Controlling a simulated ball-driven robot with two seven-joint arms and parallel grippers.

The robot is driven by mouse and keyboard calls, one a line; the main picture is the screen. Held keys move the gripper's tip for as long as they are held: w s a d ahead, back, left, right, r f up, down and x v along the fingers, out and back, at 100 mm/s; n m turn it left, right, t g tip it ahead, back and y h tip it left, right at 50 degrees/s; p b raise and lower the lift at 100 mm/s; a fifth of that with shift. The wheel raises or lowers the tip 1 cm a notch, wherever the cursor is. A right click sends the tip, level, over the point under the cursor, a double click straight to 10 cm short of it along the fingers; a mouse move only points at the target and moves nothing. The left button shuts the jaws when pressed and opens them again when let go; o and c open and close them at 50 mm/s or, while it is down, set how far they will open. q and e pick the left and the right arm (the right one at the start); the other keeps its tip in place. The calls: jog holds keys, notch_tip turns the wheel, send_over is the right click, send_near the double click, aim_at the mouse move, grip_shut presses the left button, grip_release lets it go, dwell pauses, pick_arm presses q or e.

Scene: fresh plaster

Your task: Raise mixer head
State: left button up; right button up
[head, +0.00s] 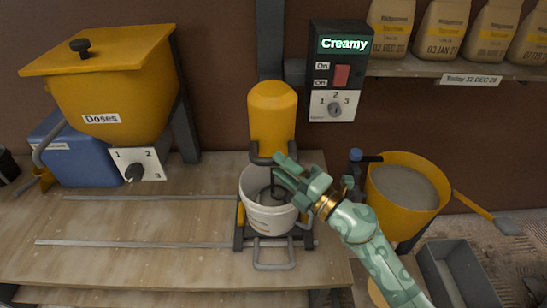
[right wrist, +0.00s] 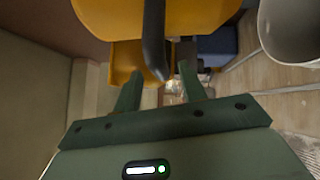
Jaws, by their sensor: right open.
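The mixer head (head: 272,112) is a yellow rounded cylinder on a dark upright column, with a dark handle bar (head: 258,158) at its lower front. It hangs over a pale bucket (head: 268,215), with a dark stirrer reaching into the bucket. My right gripper (head: 280,170) is at the handle, above the bucket's rim. In the right wrist view my right gripper (right wrist: 160,86) has its two fingers apart, and the dark handle (right wrist: 154,38) runs down towards the gap between them. I cannot tell whether they touch it. My left gripper is not in view.
A control box (head: 340,70) reading "Creamy", with a red switch and dial, hangs right of the mixer. A yellow hopper (head: 110,85) marked "Doses" stands left. A yellow tub (head: 405,190) of grey material is right.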

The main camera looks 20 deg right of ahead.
aim_at(278, 165)
jog(key=shift+x, duration=1.75)
grip_shut()
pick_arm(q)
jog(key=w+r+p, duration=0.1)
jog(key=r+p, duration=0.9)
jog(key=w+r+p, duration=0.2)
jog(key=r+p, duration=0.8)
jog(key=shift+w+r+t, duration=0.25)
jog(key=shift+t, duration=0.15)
pick_arm(e)
notch_tip(278, 165, up, 19)
jog(key=shift+c, duration=0.2)
grip_release()
jog(key=shift+r, duration=0.1)
jog(key=shift+o, duration=0.2)
